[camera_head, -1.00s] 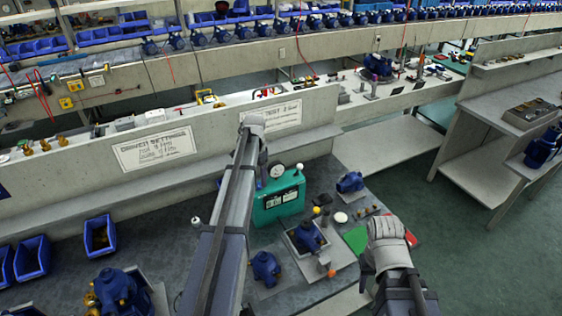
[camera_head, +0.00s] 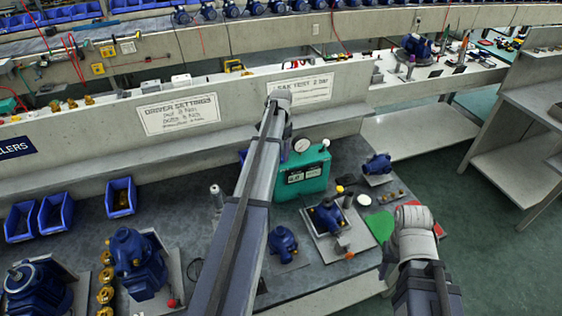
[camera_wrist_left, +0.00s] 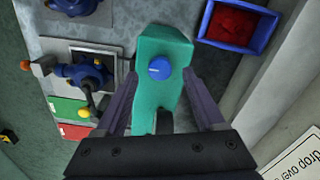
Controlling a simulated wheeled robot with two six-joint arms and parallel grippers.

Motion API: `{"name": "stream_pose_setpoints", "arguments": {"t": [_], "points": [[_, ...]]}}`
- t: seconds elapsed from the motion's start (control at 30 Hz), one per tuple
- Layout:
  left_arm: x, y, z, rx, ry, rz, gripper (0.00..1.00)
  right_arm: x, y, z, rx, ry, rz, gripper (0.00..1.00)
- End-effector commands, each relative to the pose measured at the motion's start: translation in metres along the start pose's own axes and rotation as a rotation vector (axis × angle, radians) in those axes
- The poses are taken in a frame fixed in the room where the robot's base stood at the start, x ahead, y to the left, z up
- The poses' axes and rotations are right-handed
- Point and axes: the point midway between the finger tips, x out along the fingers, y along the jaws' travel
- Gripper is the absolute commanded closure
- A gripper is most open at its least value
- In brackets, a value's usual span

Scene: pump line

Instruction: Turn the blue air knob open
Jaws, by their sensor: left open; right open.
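The teal box (camera_head: 312,180) stands on the bench in the head view, with a round gauge (camera_head: 302,145) on top, partly behind my left arm. In the left wrist view the teal box (camera_wrist_left: 160,100) lies below the camera and its round blue air knob (camera_wrist_left: 159,68) faces me, with a light pointer mark. My left gripper (camera_wrist_left: 160,78) is open, its fingers on either side of the box and knob; contact with the knob cannot be told. The knob is hidden in the head view. My right gripper (camera_head: 387,265) is open and low at the bench's right end, mostly hidden by its wrist.
A blue pump in a tray (camera_head: 328,213) and a green pad (camera_head: 381,226) lie right of the box. A blue bin with red contents (camera_wrist_left: 235,25) is close to the box. More pumps (camera_head: 135,255) and blue bins (camera_head: 121,197) stand at left.

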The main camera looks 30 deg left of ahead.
Motion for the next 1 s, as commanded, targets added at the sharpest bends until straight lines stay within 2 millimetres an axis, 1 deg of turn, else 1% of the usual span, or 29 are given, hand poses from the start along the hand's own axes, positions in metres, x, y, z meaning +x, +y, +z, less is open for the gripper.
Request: {"name": "stream_pose_setpoints", "arguments": {"t": [0.03, 0.17, 0.5, 0.53, 1.0], "points": [[0.013, 0.0, 0.0, 0.0, 0.0, 0.0, 0.29, 0.013, -0.001, -0.001, 0.0, 0.0, 0.0, 0.5], [0.023, 0.0, 0.0, 0.0, 0.0, 0.0, 0.29, 0.023, -0.002, -0.001, 0.001, 0.0, 0.0, 0.5], [0.024, 0.0, 0.0, 0.0, 0.0, 0.0, 0.29, 0.024, -0.002, -0.002, 0.001, 0.0, 0.0, 0.5], [0.024, 0.0, 0.0, 0.0, 0.0, 0.0, 0.3, 0.024, -0.002, -0.002, 0.001, 0.0, 0.0, 0.5], [0.024, 0.0, 0.0, 0.0, 0.0, 0.0, 0.83, 0.024, -0.002, -0.002, 0.001, 0.0, 0.0, 0.5]]}}
